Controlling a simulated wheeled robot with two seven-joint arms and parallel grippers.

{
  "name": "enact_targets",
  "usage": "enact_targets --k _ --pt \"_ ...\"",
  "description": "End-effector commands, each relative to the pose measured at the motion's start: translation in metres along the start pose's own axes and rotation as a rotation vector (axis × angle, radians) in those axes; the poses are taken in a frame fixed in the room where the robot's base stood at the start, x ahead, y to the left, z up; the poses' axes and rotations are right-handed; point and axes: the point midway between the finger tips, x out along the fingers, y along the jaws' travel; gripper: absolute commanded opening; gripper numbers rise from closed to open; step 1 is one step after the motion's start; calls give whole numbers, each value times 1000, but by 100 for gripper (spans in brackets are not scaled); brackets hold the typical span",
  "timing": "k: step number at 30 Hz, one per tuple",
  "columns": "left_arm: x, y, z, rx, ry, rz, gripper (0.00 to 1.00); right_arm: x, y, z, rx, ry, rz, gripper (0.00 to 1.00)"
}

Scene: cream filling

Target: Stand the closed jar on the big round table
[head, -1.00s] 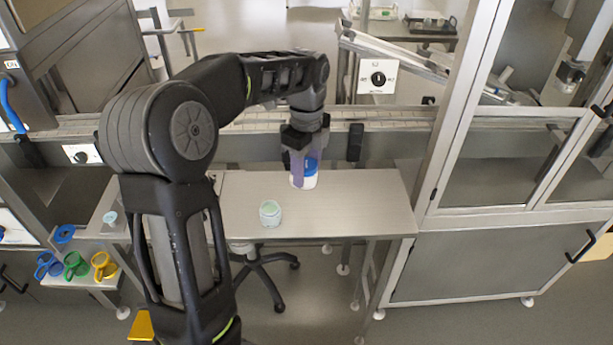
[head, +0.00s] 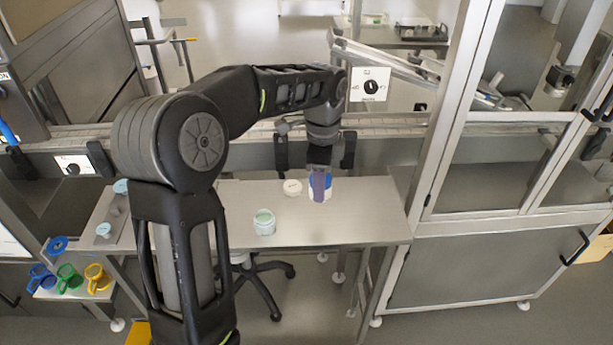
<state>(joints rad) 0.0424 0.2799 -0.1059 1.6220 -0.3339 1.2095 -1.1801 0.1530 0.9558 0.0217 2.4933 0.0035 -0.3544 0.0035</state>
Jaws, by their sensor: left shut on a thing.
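A white jar with a blue lid (head: 325,193) shows at the back right of a grey rectangular table (head: 345,228). My left gripper (head: 320,184) reaches down from above and is shut on this jar. The fingers cover part of the lid and body, and I cannot tell whether its base touches the tabletop. A second jar (head: 264,222), of clear glass with pale green contents and no lid visible, stands nearer the front. No big round table is visible. My right gripper is not in view.
A white round lid (head: 292,187) lies just left of the held jar. A conveyor (head: 388,124) runs behind the table, and a glazed metal cabinet (head: 490,270) stands at the right. Coloured rings with handles (head: 69,277) sit on a low shelf at the left.

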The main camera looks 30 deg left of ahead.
Motion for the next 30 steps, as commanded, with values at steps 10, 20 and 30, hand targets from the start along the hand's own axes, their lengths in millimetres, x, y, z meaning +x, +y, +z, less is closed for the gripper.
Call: enact_targets --k 10,20,30 --pt "6 16 -84 -723 0 -1 0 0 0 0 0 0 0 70" --pt "9 30 -123 -1124 -2 -5 0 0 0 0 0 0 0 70" --pt "9 30 -125 -1152 -2 -5 0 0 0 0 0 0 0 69"
